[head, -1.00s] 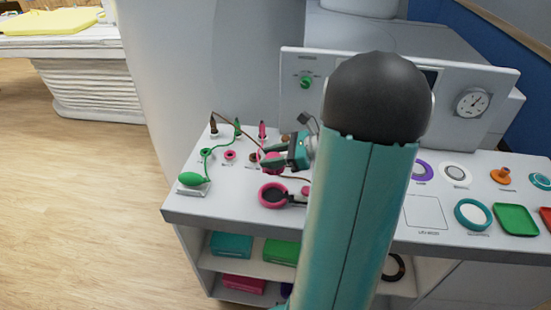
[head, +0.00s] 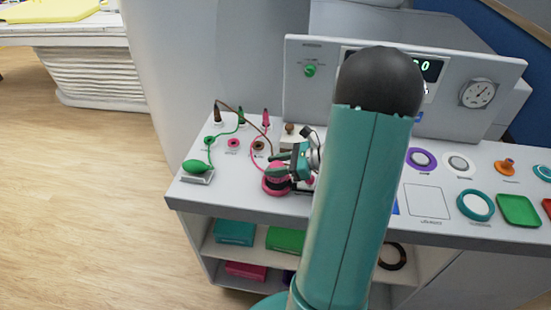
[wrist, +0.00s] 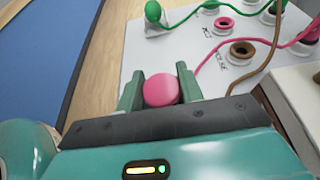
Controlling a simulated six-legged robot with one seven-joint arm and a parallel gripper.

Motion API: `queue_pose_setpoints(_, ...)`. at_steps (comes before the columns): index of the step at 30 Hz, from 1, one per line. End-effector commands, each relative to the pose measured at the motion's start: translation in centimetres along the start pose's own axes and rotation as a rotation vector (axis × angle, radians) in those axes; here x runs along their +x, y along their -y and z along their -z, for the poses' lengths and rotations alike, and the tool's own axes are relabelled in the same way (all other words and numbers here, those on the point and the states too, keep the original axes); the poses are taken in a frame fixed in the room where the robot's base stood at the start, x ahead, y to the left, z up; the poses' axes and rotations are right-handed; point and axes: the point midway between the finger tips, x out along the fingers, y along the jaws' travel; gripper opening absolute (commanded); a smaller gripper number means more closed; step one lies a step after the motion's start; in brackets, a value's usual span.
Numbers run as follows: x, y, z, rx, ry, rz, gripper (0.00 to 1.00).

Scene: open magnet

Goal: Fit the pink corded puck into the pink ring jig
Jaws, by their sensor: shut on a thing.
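The pink corded puck (wrist: 160,90) is held between my gripper's two fingers (wrist: 158,84) in the wrist view. In the head view my gripper (head: 277,168) is at the bench's front left, right over the pink ring jig (head: 271,188). Puck and ring overlap there, so I cannot tell whether the puck is seated or just above. The pink cord (head: 252,157) loops from the upright pink plug (head: 265,117) at the back down to the puck. The ring is hidden in the wrist view.
A green bulb (head: 197,166) with a green cord lies left of the jig. Small pink (head: 233,143) and brown (head: 258,146) rings sit behind. A brown cord arches nearby. A console (head: 320,95) stands at the back. My arm hides the bench's middle.

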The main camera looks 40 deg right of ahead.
Motion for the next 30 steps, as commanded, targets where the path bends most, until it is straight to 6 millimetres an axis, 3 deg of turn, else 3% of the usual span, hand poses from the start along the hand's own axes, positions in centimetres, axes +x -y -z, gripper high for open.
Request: queue_pose_setpoints(30, 0.7, 0.0, 1.5, 0.000, 0.000, -0.001, 0.06)
